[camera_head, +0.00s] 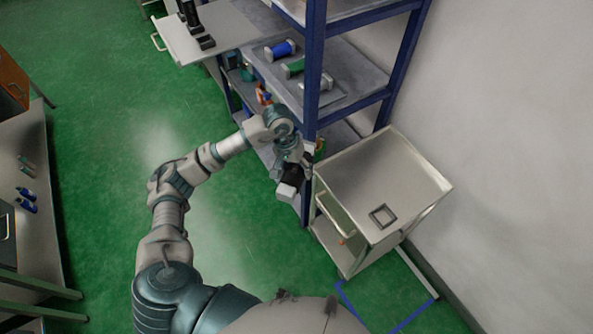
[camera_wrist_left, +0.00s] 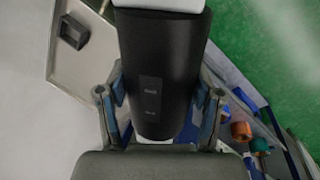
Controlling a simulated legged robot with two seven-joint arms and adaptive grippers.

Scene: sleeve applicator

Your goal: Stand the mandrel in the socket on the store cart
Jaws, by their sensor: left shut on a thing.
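The mandrel (camera_wrist_left: 165,55) is a thick black cylinder with a white end at the top of the left wrist view. In the head view the mandrel (camera_head: 292,175) is a small dark block with a pale end, partly hidden by my arm. My left gripper (camera_wrist_left: 161,95) is shut on it, a blue-grey finger on each side. In the head view my left gripper (camera_head: 303,163) is beside the cart's left edge. The socket (camera_head: 383,216) is a small square grey frame on the top of the store cart (camera_head: 350,180). It also shows in the left wrist view (camera_wrist_left: 72,32). My right gripper is out of view.
A blue-framed shelf (camera_head: 314,70) with blue and green spools stands close behind my left gripper. The cart top is otherwise bare, with a raised rim and a handle (camera_head: 335,222). A wall is on the right. A bench (camera_head: 45,200) stands far left, with green floor between.

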